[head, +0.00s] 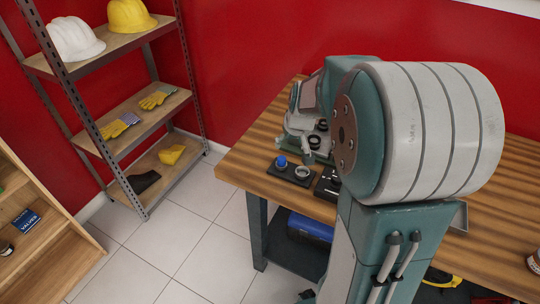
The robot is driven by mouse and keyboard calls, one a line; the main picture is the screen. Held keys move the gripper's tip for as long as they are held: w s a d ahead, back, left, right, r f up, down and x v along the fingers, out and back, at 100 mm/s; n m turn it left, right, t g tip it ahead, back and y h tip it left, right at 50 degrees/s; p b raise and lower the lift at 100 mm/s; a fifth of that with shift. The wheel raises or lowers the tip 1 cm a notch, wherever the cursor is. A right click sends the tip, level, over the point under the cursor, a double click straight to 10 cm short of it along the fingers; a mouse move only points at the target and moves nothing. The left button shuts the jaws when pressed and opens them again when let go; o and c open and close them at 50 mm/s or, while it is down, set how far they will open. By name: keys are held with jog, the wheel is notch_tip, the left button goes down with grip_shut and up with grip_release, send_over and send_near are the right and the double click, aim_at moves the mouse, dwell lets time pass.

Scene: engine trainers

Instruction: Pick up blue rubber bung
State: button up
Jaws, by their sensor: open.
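The blue rubber bung (281,162) is small and rounded. It sits at the left of a small dark tray (291,175) near the front left edge of the wooden workbench. A pale ring-shaped part (302,172) sits beside it on the right. My gripper (305,152) is small in view at the end of my teal and grey arm, just behind and to the right of the bung. It is open and appears apart from the bung. The fingers are partly lost among the parts behind them, so their exact height is unclear.
The workbench (240,164) has a second black tray (328,184) to the right of the first. Dark rings (315,142) lie behind. Metal shelving (122,137) with helmets and gloves stands at left. A blue case (309,228) is under the bench. Tiled floor (190,205) is clear.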

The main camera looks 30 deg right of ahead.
send_over(281, 158)
jog(key=s+d, duration=0.1)
jog(key=s, duration=0.1)
notch_tip(281, 158, down, 5)
jog(key=shift+s+r, duration=0.1)
jog(key=shift+r, duration=0.05)
jog(key=f, duration=0.1)
jog(key=w+a+f, duration=0.1)
jog(key=f, duration=0.2)
jog(key=shift+w+a+f, duration=0.15)
jog(key=shift+w+f, duration=0.15)
jog(key=shift+w, duration=0.05)
jog(key=shift+w+f, duration=0.1)
jog(key=shift+f, duration=0.2)
jog(key=shift+d+f, duration=0.1)
jog(key=shift+d, duration=0.2)
jog(key=shift+a, duration=0.15)
jog(key=c, duration=0.9)
